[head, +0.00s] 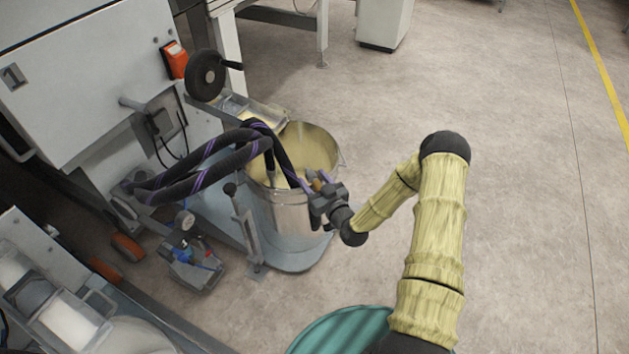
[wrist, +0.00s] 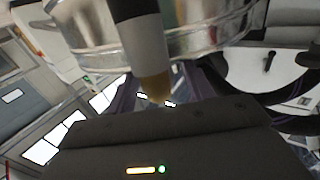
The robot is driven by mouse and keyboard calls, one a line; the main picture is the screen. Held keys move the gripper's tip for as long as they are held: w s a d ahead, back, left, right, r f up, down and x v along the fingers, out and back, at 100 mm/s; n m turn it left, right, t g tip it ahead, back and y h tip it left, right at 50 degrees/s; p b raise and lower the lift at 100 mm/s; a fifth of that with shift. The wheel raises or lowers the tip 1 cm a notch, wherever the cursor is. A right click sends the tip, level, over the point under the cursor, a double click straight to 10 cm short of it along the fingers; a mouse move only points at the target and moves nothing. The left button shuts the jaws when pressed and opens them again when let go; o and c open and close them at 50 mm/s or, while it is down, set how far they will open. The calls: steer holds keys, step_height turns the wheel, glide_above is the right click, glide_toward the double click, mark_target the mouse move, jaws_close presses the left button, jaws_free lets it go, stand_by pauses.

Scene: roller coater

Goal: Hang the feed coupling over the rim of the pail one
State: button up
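Pail one (head: 290,215) is a shiny metal bucket with pale yellow contents, standing beside the machine. Its metal side also shows across the top of the wrist view (wrist: 205,42). The feed coupling shows in the wrist view as a black and white cylinder with a brass tip (wrist: 153,88), in front of the pail. Its brass part (head: 315,184) shows small at the pail's right rim in the head view. My gripper (head: 312,182) is at that rim, its purple fingers apart on either side of the brass part. Whether the coupling rests on the rim is hidden.
Dark hoses with purple stripes (head: 205,170) loop from the machine over the pail. A black handwheel (head: 206,76) sits above and behind. A small pump-like unit (head: 190,262) stands left of the pail. A teal drum (head: 340,332) is in front. Floor at right is clear.

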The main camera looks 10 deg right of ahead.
steer(key=shift+s, duration=0.1)
steer(key=p+v, duration=0.4)
steer(key=v, duration=1.3)
steer(key=shift+r, duration=0.1)
stand_by(0.6)
